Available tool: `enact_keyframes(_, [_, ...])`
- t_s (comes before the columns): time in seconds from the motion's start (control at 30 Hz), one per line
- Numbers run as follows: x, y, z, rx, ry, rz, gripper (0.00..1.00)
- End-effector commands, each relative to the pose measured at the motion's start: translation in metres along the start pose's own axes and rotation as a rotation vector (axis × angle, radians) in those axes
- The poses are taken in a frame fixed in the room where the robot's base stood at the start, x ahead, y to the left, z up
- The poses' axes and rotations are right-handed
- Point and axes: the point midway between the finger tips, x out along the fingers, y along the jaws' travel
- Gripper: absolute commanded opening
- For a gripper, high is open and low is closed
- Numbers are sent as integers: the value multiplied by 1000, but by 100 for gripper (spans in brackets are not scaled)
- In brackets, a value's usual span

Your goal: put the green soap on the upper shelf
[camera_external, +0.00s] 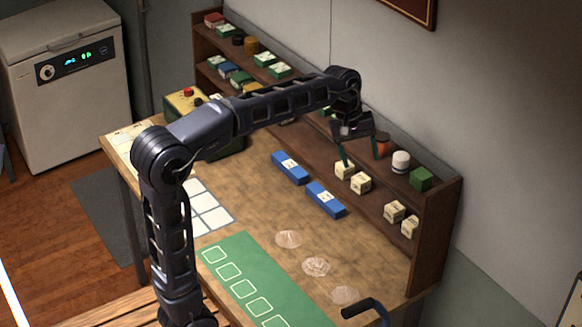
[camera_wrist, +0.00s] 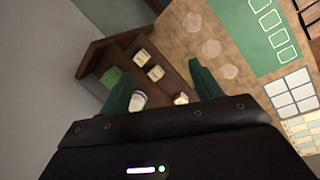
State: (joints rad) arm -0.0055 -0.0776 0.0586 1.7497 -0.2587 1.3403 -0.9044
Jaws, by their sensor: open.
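The green soap (camera_external: 420,179) is a small green cube at the right end of the wooden shelf unit's upper shelf (camera_external: 438,188), beside a white jar (camera_external: 401,161). In the wrist view the green soap (camera_wrist: 113,77) lies beyond the left fingertip, near the shelf's end panel. My gripper (camera_external: 359,153) is open with nothing between its green fingers. It hangs over the shelf unit, left of the white jar and apart from the soap. In the wrist view my gripper (camera_wrist: 162,85) points toward the shelves, with the white jar (camera_wrist: 138,100) showing near its left finger.
Several cream cubes (camera_external: 361,183) sit on the lower shelf. Two blue boxes (camera_external: 325,199) lie on the table. A green mat (camera_external: 262,280) lies at the front, near clear round patches (camera_external: 316,266).

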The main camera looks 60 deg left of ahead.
Motion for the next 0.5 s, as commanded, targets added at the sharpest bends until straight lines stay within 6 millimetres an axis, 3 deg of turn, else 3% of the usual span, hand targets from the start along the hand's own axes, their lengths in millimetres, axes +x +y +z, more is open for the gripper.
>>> enact_keyframes(0.27, [10,-86,46,290,98,8,64])
enact_keyframes(0.5, [34,-161,79,550,186,-8,64])
